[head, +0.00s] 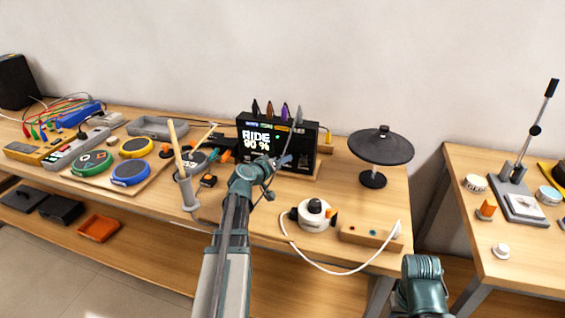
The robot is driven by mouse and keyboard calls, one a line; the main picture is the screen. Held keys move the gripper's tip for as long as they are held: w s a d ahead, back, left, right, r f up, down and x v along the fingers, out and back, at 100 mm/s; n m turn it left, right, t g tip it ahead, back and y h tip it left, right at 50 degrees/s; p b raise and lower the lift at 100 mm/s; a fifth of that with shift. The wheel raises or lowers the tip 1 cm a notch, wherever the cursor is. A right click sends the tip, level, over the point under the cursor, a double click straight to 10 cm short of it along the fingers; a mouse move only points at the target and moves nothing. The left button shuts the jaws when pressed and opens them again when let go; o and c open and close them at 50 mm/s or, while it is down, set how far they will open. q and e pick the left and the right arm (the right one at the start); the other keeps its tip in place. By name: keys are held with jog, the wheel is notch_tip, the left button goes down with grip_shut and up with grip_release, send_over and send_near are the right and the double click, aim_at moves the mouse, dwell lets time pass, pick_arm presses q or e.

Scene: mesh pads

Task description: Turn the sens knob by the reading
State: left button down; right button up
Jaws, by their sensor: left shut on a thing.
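A black drum module (307,148) stands on the table, its lit screen (256,140) reading "RIDE 90 %". My left gripper (283,161) reaches the lower right of the module's front face and is shut there, apparently on the sens knob, which the gripper hides. Round pads with green (91,163), yellow (136,147) and blue (130,173) rims lie on a board to the left. A black cymbal pad (381,146) stands on the right. Of my right arm, only a link shows at the bottom right; its gripper is out of view.
A grey holder (187,192) with wooden sticks stands left of my left arm. A white round device (315,216) with a cable and a wooden block (368,237) lie front right. A second table holds a press (518,203). A gap separates the tables.

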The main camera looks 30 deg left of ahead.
pick_arm(q)
jog(key=n+h+b, duration=0.1)
jog(key=n, duration=0.1)
jog(key=n+t+b, duration=0.1)
jog(key=b, duration=0.1)
jog(key=shift+a+f+n+h+b, duration=0.15)
jog(key=shift+f+n+h+b, duration=0.15)
jog(key=shift+f+n+h, duration=0.1)
jog(key=n+t+b, duration=0.1)
jog(key=n+b, duration=0.1)
jog(key=n, duration=0.1)
jog(key=shift+t+h+b, duration=0.4)
jog(key=shift+n+t+b, duration=0.3)
jog(key=shift+n+b, duration=0.3)
jog(key=shift+n, duration=0.3)
jog(key=c, duration=0.6)
grip_release()
jog(key=shift+s, duration=0.1)
jog(key=s, duration=0.4)
jog(key=s+a, duration=0.1)
jog(key=s, duration=0.4)
jog(key=s+a, duration=0.1)
jog(key=s, duration=0.3)
jog(key=shift+s+a+f, duration=0.1)
jog(key=shift+s+f, duration=0.1)
jog(key=shift+s, duration=0.1)
